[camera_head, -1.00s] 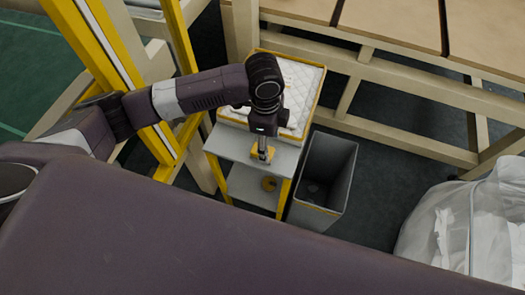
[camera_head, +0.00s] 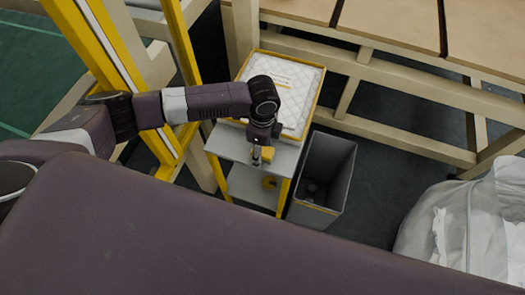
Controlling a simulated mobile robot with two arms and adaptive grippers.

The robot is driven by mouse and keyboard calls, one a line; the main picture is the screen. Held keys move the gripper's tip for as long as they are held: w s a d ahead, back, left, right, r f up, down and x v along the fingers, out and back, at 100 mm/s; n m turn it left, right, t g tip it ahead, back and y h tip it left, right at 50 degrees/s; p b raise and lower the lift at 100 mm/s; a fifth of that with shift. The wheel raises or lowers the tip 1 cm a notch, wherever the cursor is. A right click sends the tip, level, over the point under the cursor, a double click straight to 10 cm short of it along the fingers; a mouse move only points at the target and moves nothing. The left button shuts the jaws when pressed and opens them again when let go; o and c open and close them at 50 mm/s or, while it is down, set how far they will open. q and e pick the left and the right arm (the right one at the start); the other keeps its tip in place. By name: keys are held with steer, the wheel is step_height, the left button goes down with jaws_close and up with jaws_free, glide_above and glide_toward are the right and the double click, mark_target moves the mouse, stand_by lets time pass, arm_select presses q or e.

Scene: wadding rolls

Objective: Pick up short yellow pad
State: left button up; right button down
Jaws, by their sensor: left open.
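A small short yellow pad (camera_head: 267,153) lies on the grey upper shelf of a small stand (camera_head: 233,146). My left gripper (camera_head: 257,160) points down at the pad from above, with its fingers at the pad's left side and partly covering it. The gripper is open. I cannot tell whether the fingers touch the pad. My right gripper is not in view.
A yellow-edged tray (camera_head: 319,88) with white quilted wadding stands behind. A grey open bin (camera_head: 325,175) is to the right. Yellow posts and a wooden table frame stand close by.

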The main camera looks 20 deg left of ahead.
mark_target(263, 150)
arm_select(q)
steer(key=c, duration=1.2)
steer(key=shift+c, duration=0.2)
steer(key=shift+r, duration=0.2)
step_height(263, 150, up, 20)
steer(key=p, duration=1.8)
steer(key=o, duration=0.6)
steer(key=shift+f, duration=0.1)
steer(key=shift+w, duration=0.1)
steer(key=c, duration=0.5)
